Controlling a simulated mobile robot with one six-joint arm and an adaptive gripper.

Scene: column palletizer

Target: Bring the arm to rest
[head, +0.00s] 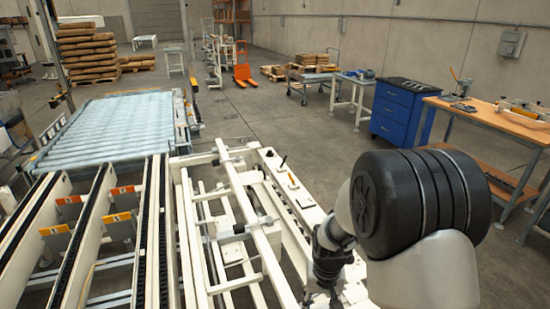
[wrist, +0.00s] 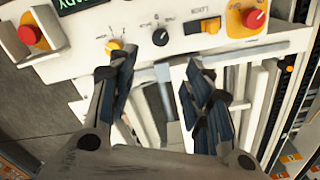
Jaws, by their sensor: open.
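My arm, white with a black joint cover, stands at the right of the head view. My gripper (head: 328,262) hangs at its end over the right side of the white conveyor frame (head: 240,232). In the wrist view my gripper (wrist: 160,72) has its two dark fingers spread, with a clear gap and nothing held between them. A pale control panel (wrist: 180,58) lies beyond the fingertips. I cannot tell whether the fingertips touch it.
The panel carries a red button (wrist: 254,18) on yellow, another red button (wrist: 28,34) and several knobs. A roller conveyor (head: 112,125) lies at the left. A blue drawer cabinet (head: 398,112) and wooden workbench (head: 490,118) stand at the right. Open floor (head: 300,135) lies between.

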